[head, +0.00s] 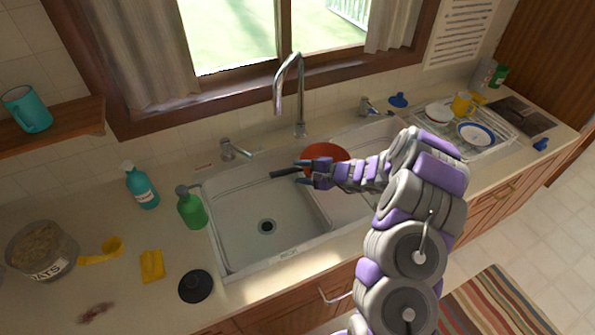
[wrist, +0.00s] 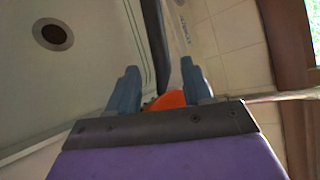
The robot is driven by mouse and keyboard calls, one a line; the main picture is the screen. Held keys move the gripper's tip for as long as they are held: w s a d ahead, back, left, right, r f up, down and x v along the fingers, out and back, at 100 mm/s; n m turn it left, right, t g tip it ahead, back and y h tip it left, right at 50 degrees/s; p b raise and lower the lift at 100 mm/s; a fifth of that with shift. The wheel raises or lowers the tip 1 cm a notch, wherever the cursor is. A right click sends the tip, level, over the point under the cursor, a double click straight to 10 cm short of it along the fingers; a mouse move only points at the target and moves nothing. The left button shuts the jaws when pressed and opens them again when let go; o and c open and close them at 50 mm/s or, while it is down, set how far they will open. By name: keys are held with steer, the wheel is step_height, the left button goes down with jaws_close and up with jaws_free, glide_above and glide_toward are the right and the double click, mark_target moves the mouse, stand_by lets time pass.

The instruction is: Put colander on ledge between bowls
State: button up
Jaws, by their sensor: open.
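A red round vessel (head: 325,153) with a dark handle (head: 285,173) is at the sink's back edge, partly hidden by my arm. I cannot tell whether it is the colander. My gripper (head: 304,173) is at the handle and is open. In the wrist view the dark handle (wrist: 154,45) runs between the two fingers, and an orange-red part (wrist: 168,100) shows low between them. I cannot tell whether the fingers touch the handle. No ledge with two bowls is clear to me; a wooden shelf (head: 55,128) at left holds a teal mug (head: 27,109).
The double sink (head: 240,215) has a tall faucet (head: 289,85) behind it. Green (head: 191,207) and teal bottles (head: 141,186) and an oats container (head: 40,248) stand at left. A dish rack (head: 465,135) with dishes is at right. The left basin looks empty.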

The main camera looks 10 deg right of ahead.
steer(key=p+v, duration=0.1)
steer(key=v, duration=0.8)
steer(key=s+a+r+n+g, duration=0.45)
steer(key=s+a+r, duration=0.3)
steer(key=s, duration=0.25)
steer(key=s+a+r+n+g, duration=0.45)
steer(key=s+a+r, duration=0.25)
steer(key=s+r, duration=0.25)
steer(key=s+d+r+n+h, duration=0.1)
steer(key=s+d+h, duration=0.4)
steer(key=s, duration=0.7)
steer(key=s+d+r+n+h, duration=0.1)
steer(key=s+d+h, duration=0.4)
steer(key=s, duration=0.7)
steer(key=shift+s+d+n+g+h, duration=0.3)
steer(key=shift+d+n+g, duration=0.1)
steer(key=shift+d+n, duration=0.45)
steer(key=shift+f, duration=0.2)
